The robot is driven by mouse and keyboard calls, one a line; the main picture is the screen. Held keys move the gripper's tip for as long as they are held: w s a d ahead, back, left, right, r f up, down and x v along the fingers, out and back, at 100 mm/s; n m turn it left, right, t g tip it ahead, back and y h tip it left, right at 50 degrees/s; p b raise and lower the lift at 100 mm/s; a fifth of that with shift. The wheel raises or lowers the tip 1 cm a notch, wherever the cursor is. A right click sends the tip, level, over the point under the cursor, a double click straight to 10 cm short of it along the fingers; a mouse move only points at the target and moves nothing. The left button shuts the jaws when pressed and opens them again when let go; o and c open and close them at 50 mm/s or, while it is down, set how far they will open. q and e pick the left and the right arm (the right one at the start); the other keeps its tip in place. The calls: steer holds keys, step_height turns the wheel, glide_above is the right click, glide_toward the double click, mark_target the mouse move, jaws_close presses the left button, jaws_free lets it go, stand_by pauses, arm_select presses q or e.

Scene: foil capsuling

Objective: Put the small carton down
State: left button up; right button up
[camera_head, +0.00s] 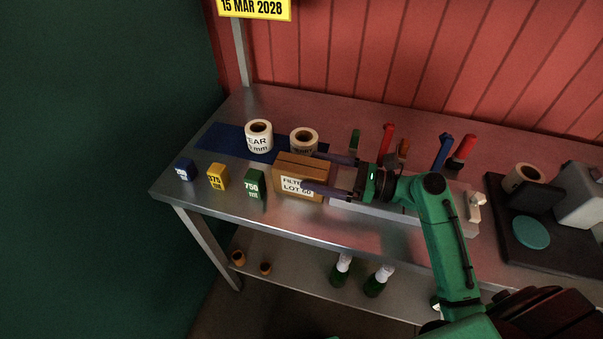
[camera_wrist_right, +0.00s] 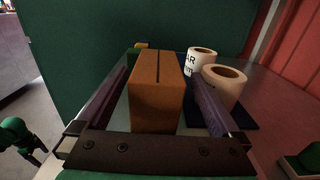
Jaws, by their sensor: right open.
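The small carton (camera_head: 300,180) is a brown box with a white label reading "FILTER LOT 60". It stands upright on the metal table, in front of the white rolls. In the right wrist view the carton (camera_wrist_right: 156,92) stands between the two fingers, with a gap visible on each side. My right gripper (camera_head: 328,174) is open around the carton, one finger along its front and one behind it. In the right wrist view the gripper (camera_wrist_right: 160,100) spans the carton's width. My left gripper is not in view.
Blue, yellow and green blocks (camera_head: 218,177) stand left of the carton. Two label rolls (camera_head: 258,136) stand on a blue mat (camera_head: 222,137) behind. Red and blue handled tools (camera_head: 441,151) and a dark platform (camera_head: 557,245) are at right. Bottles (camera_head: 341,270) stand on the lower shelf.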

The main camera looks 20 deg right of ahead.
mark_target(276, 162)
steer(key=x, duration=0.4)
steer(key=shift+s+a+r+p, duration=0.15)
steer(key=shift+a+r+p, duration=0.05)
steer(key=shift+p, duration=0.2)
steer(key=shift+d+f, duration=0.1)
steer(key=c, duration=1.6)
